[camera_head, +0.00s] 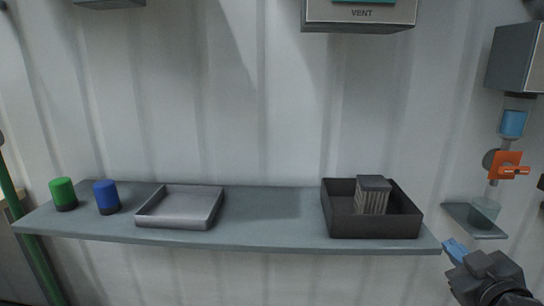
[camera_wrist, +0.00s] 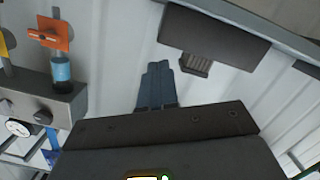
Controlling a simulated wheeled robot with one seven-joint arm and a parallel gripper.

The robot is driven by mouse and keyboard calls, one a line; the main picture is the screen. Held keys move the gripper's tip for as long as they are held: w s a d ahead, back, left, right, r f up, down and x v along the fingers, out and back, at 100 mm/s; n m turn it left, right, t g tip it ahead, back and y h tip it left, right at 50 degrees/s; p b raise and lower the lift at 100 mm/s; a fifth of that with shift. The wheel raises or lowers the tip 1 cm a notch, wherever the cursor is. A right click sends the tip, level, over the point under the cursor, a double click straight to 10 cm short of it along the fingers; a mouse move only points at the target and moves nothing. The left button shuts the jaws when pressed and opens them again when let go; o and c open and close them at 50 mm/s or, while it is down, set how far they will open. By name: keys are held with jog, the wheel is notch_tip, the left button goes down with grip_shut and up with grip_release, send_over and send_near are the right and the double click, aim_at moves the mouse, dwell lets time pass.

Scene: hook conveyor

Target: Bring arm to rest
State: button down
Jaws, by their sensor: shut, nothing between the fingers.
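My gripper (camera_head: 456,250) shows at the lower right in the head view, just off the right end of the shelf. Its blue fingers are together with nothing between them. In the wrist view the gripper fingers (camera_wrist: 156,84) point up from the dark gripper body and lie side by side. The wrist view shows the dark box (camera_wrist: 215,32) and the ribbed block (camera_wrist: 194,65) beyond the fingertips, to the right. Part of my arm runs out of the head view at the lower right corner.
A grey shelf (camera_head: 270,210) holds a green cylinder (camera_head: 63,194), a blue cylinder (camera_head: 106,197), a shallow grey tray (camera_head: 180,207) and a dark box (camera_head: 373,228) containing a ribbed block (camera_head: 372,195). An orange valve (camera_head: 509,166) and small ledge (camera_head: 474,221) are at right.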

jog(key=s+a+f+m, duration=0.1)
jog(key=s+a+f, duration=0.25)
jog(key=s, duration=0.35)
jog(key=s+a+f+m+g, duration=0.1)
jog(key=s+a+f, duration=0.1)
jog(key=s+f, duration=0.35)
jog(key=s+a+f+m, duration=0.1)
jog(key=s+a+f, duration=0.2)
jog(key=s, duration=0.6)
jog(key=s+a+r+y, duration=0.1)
jog(key=s+a+r, duration=0.1)
jog(key=s, duration=0.8)
jog(key=s+a+r+m, duration=0.1)
jog(key=s+a+r, duration=0.1)
jog(key=s, duration=0.9)
jog(key=shift+s+a+r+g+y, duration=0.2)
jog(key=shift+s+r+g+y, duration=0.15)
jog(key=shift+r, duration=0.3)
jog(key=shift+w, duration=0.1)
